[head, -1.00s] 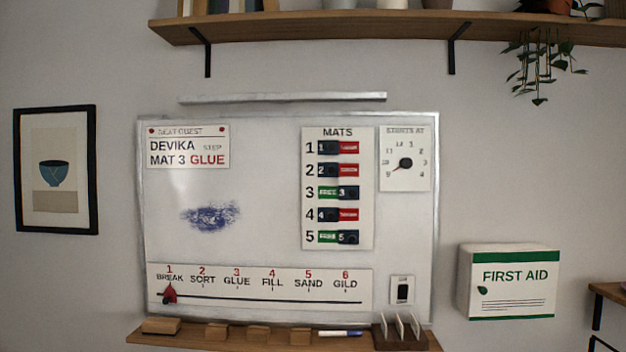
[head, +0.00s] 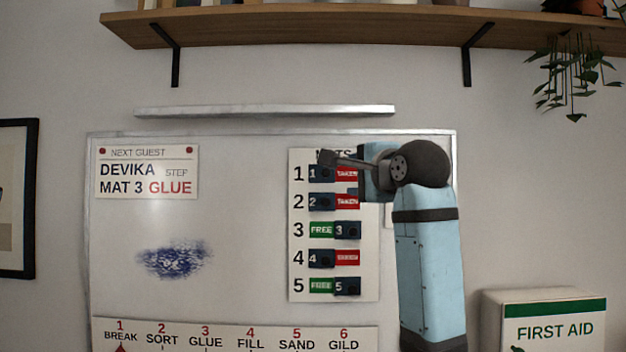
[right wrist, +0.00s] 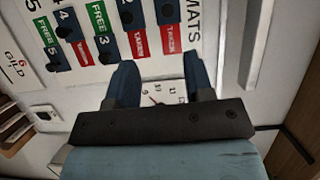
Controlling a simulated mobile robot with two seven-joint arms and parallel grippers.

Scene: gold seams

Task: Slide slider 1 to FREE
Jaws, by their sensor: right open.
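Slider 1 (head: 321,174) is a dark block at the left end of its row on the MATS panel (head: 298,270), with the red TAKEN label (head: 347,174) showing to its right. In the right wrist view slider 1 (right wrist: 167,12) is at the top edge, beyond the fingers. My right gripper (head: 328,158) reaches in from the right, in front of the panel's top, its tip appearing just above slider 1. In the right wrist view the gripper (right wrist: 162,75) is open, with nothing between its fingers. I cannot tell whether it touches the board. My left gripper is not in view.
Slider 2 (head: 320,202) and slider 4 (head: 320,258) are at the left beside red labels. Slider 3 (head: 347,230) and slider 5 (head: 347,286) are at the right beside green FREE labels. A metal rail (head: 265,110) and a wooden shelf (head: 320,35) are above.

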